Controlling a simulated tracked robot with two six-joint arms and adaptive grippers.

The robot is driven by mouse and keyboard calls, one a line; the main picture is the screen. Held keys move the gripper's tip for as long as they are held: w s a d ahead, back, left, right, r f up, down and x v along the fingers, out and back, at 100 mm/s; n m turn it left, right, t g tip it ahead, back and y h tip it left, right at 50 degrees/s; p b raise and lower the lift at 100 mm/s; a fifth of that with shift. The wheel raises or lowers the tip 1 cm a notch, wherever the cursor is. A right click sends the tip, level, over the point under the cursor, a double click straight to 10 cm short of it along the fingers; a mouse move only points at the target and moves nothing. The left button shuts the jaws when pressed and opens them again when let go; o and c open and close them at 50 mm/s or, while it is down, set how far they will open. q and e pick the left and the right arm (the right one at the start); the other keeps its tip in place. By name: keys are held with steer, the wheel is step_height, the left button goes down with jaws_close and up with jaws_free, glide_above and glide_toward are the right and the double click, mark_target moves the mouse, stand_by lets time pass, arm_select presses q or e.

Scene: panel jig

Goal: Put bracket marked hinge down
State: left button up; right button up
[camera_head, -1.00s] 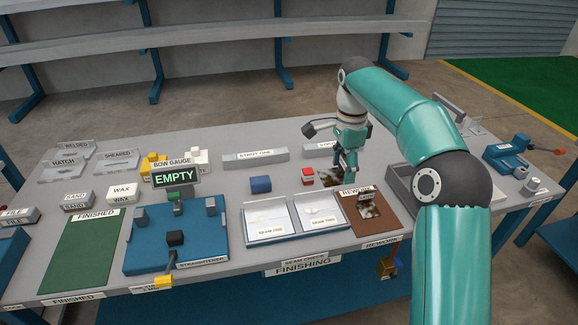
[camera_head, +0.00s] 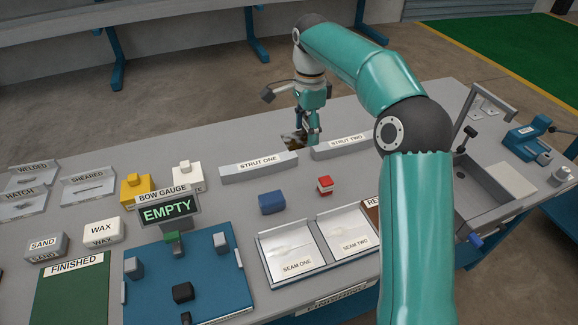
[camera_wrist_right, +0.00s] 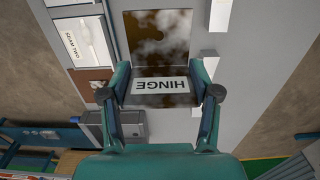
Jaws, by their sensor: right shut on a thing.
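My right gripper (camera_head: 308,128) is over the back of the bench, behind the STRUT ONE and STRUT TWO labels. It is shut on the bracket marked HINGE, a plate with mottled brown and grey faces that shows as a small dark patch (camera_head: 293,141) in the head view. In the right wrist view, the gripper's fingers (camera_wrist_right: 165,88) sit at either side of the bracket (camera_wrist_right: 157,40), with the white HINGE label between them, upside down. I cannot tell whether the bracket touches the bench. My left gripper is not in view.
The strut one holder (camera_head: 258,167) and strut two holder (camera_head: 340,146) stand in front of the gripper. A blue block (camera_head: 272,202) and a red block (camera_head: 324,186) lie nearer. A grey tray (camera_head: 490,200) is at the right. The bench back left of the gripper is clear.

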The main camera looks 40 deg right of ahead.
mark_target(304, 190)
steer(key=shift+w+f, duration=0.25)
step_height(304, 190, down, 19)
steer(key=shift+s+d+f, duration=0.1)
steer(key=shift+f, duration=0.1)
steer(key=o, duration=0.7)
steer(key=shift+b, duration=0.3)
steer(key=o, duration=0.5)
steer(key=shift+r, duration=0.1)
